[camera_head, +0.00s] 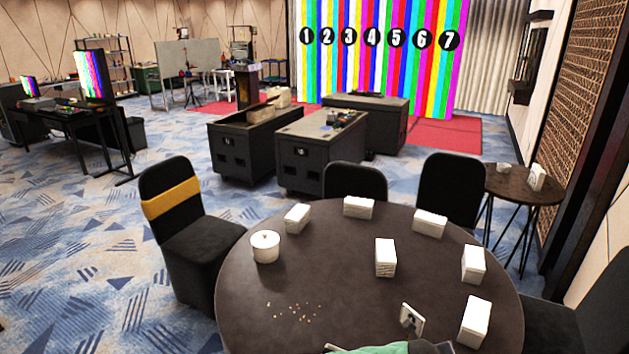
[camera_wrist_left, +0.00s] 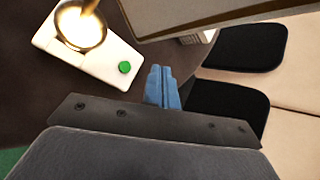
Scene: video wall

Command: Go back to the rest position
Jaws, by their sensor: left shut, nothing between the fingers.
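My left gripper (camera_wrist_left: 160,72) shows in the left wrist view with its blue fingers together and nothing between them. It hangs near the edge of a dark table (camera_wrist_left: 120,160). A white slab with a green button (camera_wrist_left: 125,67) lies beyond it to the left, apart from the fingers. Neither gripper shows in the head view. My right gripper is out of both views.
A dark round table (camera_head: 330,260) fills the lower head view, bearing several white napkin blocks (camera_head: 386,257), a white lidded pot (camera_head: 265,246) and scattered crumbs (camera_head: 300,312). Black chairs (camera_head: 185,235) stand around it. Black cases (camera_head: 315,150) stand behind. Carpet at left (camera_head: 90,290) is clear.

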